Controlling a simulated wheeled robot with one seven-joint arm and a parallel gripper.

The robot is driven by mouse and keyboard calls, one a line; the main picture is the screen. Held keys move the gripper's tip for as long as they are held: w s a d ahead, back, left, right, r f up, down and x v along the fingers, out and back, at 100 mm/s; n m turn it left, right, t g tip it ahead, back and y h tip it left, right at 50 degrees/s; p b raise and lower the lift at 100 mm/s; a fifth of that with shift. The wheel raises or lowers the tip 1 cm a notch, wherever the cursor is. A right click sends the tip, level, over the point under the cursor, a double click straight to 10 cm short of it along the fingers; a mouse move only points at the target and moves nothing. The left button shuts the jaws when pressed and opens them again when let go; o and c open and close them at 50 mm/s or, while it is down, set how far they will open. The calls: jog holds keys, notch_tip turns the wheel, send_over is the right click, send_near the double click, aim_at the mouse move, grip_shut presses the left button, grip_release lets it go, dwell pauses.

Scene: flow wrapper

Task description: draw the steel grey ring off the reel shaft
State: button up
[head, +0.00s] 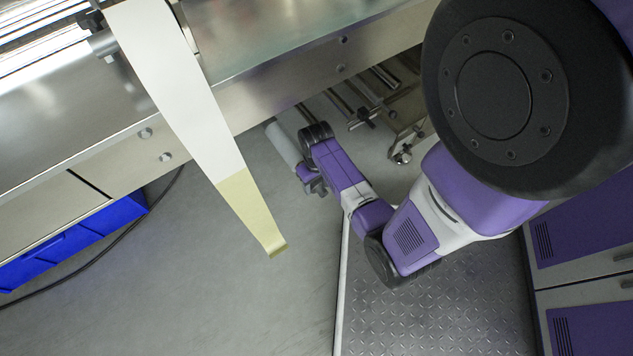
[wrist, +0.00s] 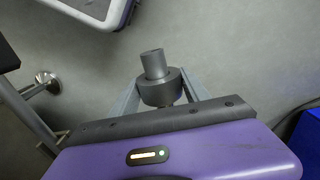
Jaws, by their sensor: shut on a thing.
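In the wrist view the steel grey ring (wrist: 162,90) is a thick, dark grey collar between the two fingers of my gripper (wrist: 161,91). The fingers are shut on it from both sides. A lighter grey, round shaft end (wrist: 153,65) stands out of the ring on its far side, so the ring appears to sit around the shaft. In the head view my arm reaches down beside the machine, and I cannot make out the ring or the fingertips there.
The steel machine (head: 260,80) spans the top, with a pale film strip (head: 195,110) hanging from it. A light grey roller (head: 283,145) lies close to my arm. Blue bins (head: 75,245) are at the left and purple cabinets (head: 590,300) at the right. Open floor (head: 200,290) lies at lower left.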

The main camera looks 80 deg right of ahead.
jog(key=shift+s+a+r+p, duration=0.1)
jog(key=shift+s+a+p, duration=0.45)
jog(key=shift+a+p, duration=0.1)
jog(key=s+a+p, duration=0.4)
jog(key=a, duration=0.1)
jog(key=shift+s+a, duration=0.3)
jog(key=shift+s, duration=0.1)
